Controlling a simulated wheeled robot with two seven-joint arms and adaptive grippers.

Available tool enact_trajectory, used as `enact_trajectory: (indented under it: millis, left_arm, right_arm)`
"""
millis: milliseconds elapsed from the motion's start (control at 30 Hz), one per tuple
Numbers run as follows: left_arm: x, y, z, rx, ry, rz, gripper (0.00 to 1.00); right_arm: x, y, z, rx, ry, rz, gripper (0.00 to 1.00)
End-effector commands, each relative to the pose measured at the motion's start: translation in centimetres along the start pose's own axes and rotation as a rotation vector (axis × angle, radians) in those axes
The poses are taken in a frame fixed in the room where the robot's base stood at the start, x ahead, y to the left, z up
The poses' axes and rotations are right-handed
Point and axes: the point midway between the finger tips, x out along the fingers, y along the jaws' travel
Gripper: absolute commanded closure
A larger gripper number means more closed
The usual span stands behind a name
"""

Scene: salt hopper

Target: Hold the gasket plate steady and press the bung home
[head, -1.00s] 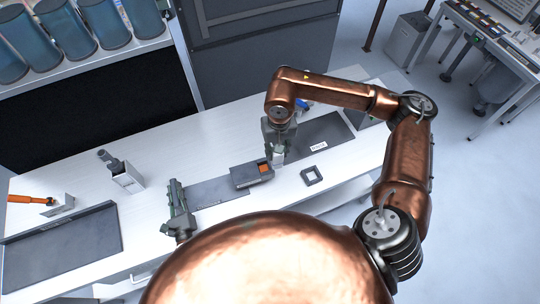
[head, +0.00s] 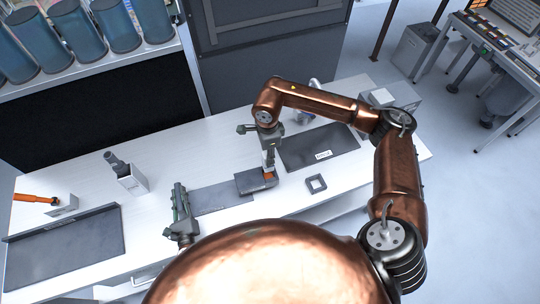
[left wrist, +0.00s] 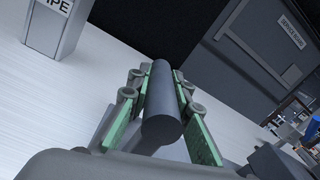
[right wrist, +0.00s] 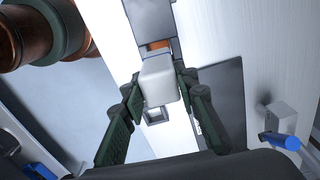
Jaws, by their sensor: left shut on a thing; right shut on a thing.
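A dark block (head: 254,183) with an orange patch (head: 270,177) on its right end sits at the right end of a flat dark plate (head: 222,198) on the white table. My right gripper (head: 268,150) is shut on a pale grey block, probably the bung (right wrist: 160,80), above the orange patch. The orange patch also shows just past the bung in the right wrist view (right wrist: 158,45). Whether they touch is unclear. My left gripper (head: 180,200) is shut on a dark grey cylinder (left wrist: 161,105), at the plate's left end. I cannot tell if the cylinder joins the plate.
A grey square ring (head: 316,184) lies right of the block. A dark mat (head: 315,147) with a white label lies behind it. A grey holder (head: 132,180) with a dark tool and a dark tray (head: 65,248) stand to the left. Bare table lies between.

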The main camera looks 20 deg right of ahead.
Motion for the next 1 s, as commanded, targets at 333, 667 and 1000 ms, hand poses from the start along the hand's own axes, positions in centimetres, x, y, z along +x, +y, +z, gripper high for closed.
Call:
enact_trajectory:
  millis: [333,667,1000]
  left_arm:
    - [-0.5,0.2,-1.3,-0.002,0.024,0.001,1.00]
    - [-0.5,0.2,-1.3,-0.002,0.023,0.001,1.00]
    - [-0.5,0.2,-1.3,-0.002,0.023,0.001,1.00]
  right_arm:
    - [0.1,0.0,0.0,-0.001,0.000,-0.002,1.00]
    - [1.4,0.0,0.0,-0.002,0.000,0.001,1.00]
    - [3.0,0.0,0.0,-0.002,0.000,0.000,1.00]
